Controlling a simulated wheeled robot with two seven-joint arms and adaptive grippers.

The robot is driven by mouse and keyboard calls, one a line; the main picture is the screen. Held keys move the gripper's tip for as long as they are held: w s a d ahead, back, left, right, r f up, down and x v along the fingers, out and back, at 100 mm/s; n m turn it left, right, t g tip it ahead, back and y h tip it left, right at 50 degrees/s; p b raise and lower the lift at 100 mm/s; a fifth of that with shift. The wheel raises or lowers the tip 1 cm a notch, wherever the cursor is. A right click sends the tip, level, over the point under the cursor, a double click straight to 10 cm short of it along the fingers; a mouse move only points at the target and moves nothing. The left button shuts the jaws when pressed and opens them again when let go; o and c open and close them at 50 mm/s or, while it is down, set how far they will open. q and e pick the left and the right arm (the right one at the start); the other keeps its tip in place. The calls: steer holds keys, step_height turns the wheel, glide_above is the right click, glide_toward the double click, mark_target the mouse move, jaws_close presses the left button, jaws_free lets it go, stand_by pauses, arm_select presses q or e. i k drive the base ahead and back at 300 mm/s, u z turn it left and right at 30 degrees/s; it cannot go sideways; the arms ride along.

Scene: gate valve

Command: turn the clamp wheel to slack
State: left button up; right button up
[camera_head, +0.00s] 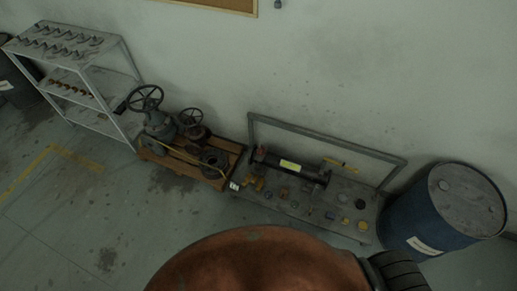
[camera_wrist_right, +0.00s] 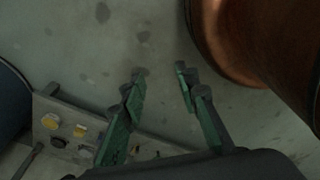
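In the head view, two handwheels, a larger dark one (camera_head: 145,97) and a smaller one (camera_head: 190,117), sit on valves on a wooden pallet by the wall. I cannot tell whether either is the clamp wheel. A large rounded copper-brown body (camera_head: 255,262) fills the bottom of the head view; a similar brown surface (camera_wrist_right: 275,45) shows at upper right in the right wrist view. My right gripper (camera_wrist_right: 161,72) is open, with bare floor between its fingers, to the left of that brown surface. My left gripper is in neither view.
A low metal cart (camera_head: 345,200) with a black cylinder (camera_head: 288,166) and small parts stands by the wall. A blue drum (camera_head: 415,228) stands at its right. A shelf rack (camera_head: 125,55) stands at far left. The floor (camera_head: 90,220) at lower left is clear.

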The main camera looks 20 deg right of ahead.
mark_target(261, 153)
steer(key=u, duration=0.55)
steer(key=i, duration=1.55)
steer(key=z, duration=0.7)
